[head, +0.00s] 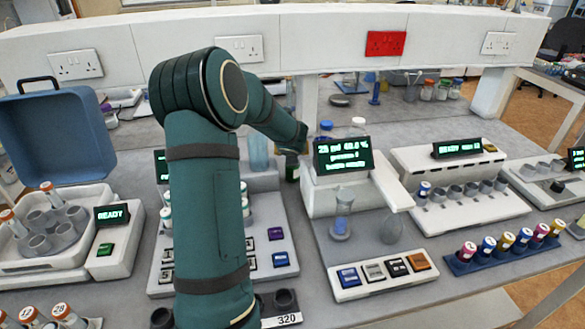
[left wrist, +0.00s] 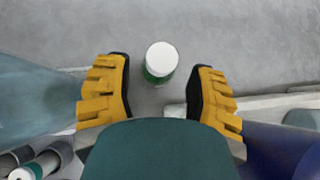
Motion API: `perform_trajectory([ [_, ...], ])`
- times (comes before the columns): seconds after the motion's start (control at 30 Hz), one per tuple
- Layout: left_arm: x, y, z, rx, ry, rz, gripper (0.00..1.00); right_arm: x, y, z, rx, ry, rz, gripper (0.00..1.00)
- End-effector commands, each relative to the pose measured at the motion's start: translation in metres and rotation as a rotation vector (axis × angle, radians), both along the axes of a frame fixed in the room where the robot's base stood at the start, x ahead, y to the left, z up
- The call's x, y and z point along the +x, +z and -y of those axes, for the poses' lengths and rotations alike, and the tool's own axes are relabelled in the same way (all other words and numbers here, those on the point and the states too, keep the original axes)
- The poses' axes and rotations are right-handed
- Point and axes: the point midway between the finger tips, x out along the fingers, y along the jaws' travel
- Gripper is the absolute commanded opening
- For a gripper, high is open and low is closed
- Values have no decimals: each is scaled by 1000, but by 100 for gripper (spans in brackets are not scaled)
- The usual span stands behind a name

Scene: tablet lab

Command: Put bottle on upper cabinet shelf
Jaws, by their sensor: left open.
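A bottle with a round white cap and a green body (left wrist: 160,62) stands on the grey bench in the left wrist view. My left gripper (left wrist: 158,80) is open, with one yellow-and-black finger on each side of the bottle's near side. I see a gap on both sides, and neither finger clearly touches it. My right gripper is not in view.
A clear teal vessel (left wrist: 38,95) is close on the left, and a dark blue object (left wrist: 285,150) is close on the right. In the head view, a display device (head: 343,155) stands right of the bottle. Bench behind the bottle looks clear.

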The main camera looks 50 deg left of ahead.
Motion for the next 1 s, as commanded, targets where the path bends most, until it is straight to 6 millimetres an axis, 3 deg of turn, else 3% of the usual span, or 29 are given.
perform_trajectory([
  [0.3, 20, -31, -21, -1, 1, -2, 55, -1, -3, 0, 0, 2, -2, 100],
  [0.6, 22, -33, -24, 0, 1, -1, 55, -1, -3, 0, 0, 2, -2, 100],
  [0.63, 22, -33, -24, 0, 1, -1, 51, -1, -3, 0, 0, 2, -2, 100],
  [0.77, 22, -33, -24, 0, 1, -1, 5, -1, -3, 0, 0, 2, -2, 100],
  [0.8, 22, -33, -24, 0, 1, -1, 0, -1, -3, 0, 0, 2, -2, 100],
  [1.0, 22, -33, -24, 0, 1, -1, 0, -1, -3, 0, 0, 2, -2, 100],
])
